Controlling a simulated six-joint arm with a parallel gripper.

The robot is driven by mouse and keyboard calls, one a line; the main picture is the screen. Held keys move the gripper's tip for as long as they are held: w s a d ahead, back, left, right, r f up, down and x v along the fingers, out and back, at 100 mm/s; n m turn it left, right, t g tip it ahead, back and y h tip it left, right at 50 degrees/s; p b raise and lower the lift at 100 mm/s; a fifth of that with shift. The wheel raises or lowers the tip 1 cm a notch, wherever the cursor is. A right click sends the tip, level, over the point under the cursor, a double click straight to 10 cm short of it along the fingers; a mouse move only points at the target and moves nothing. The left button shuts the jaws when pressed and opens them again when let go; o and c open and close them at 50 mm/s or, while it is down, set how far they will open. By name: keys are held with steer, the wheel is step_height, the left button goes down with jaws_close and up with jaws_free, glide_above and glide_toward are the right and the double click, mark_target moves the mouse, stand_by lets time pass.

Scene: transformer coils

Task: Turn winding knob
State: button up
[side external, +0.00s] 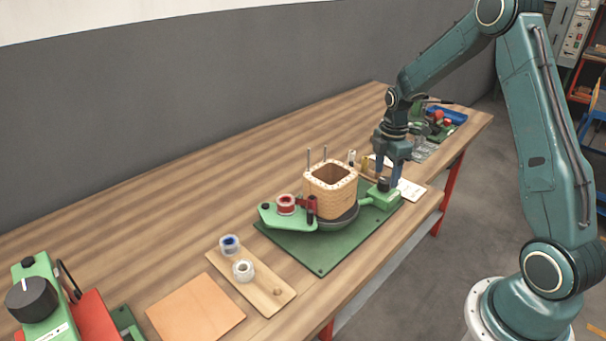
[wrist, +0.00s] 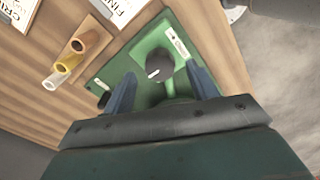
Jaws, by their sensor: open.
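The winding knob (wrist: 160,66) is black with a white pointer line and sits on a green housing. In the wrist view it lies between and just beyond my open gripper's (wrist: 160,88) two blue fingers. In the side view the knob (side external: 383,184) shows as a small dark cap on the green block at the right end of the green winder base (side external: 322,262). My gripper (side external: 390,178) points down over it there, one finger partly beside it. I cannot tell whether the fingers touch the knob. A square wooden coil former (side external: 330,190) stands on the dark round turntable of the winder.
A red spool (side external: 286,204) and a dark red post stand left of the former. A wooden tray (side external: 262,293) with two spools lies further left, near a tan sheet (side external: 195,308). White cards (side external: 410,190) and small tubes (wrist: 70,63) lie by the knob.

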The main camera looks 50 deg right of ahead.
steer(key=shift+f, duration=1.25)
steer(key=c, duration=1)
